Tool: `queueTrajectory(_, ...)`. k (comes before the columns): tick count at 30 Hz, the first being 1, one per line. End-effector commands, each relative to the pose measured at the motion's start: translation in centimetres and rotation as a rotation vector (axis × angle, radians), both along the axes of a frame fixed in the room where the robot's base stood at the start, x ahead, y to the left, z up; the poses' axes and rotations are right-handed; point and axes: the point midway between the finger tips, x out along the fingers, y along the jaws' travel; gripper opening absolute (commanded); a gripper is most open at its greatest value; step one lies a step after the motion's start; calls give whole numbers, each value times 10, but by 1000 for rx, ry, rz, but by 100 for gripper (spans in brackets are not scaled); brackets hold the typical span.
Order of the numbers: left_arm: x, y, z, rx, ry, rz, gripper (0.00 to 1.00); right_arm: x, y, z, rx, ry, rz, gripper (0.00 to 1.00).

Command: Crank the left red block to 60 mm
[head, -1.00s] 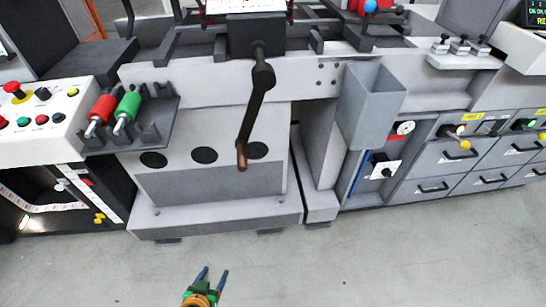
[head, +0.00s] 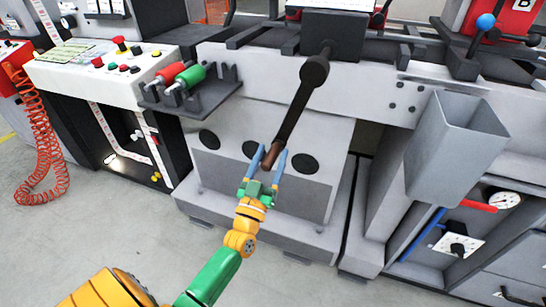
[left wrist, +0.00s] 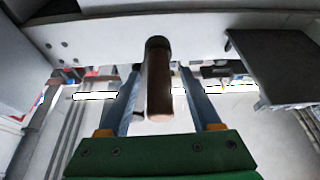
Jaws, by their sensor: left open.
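The crank (head: 300,100) is a dark arm hanging from a black housing (head: 334,35) on the grey machine, with a brown grip (head: 271,156) at its lower end. My left gripper (head: 265,168) is open, its two blue fingers pointing up at the grip. In the left wrist view the brown grip (left wrist: 158,90) stands between the open fingers (left wrist: 163,100), with gaps visible on both sides. A red block (head: 512,18) marked B is at the top right, beside a blue knob. I cannot make out a left red block or a millimetre reading. My right gripper is not in view.
A dark rack (head: 190,95) with a red and a green roller is left of the crank. A white button panel (head: 105,72) stands further left. A grey open bin (head: 455,145) juts out at right. The floor in front is clear.

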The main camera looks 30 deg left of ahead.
Motion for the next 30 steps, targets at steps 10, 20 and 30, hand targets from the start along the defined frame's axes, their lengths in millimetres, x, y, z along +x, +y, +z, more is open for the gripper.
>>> queueTrajectory(10,1,0,0,0,2,-1,27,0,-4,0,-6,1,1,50)
queueTrajectory(20,1,0,-1,0,2,-1,0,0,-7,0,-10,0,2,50)
queueTrajectory(30,1,0,-1,1,3,-1,0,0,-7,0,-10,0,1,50)
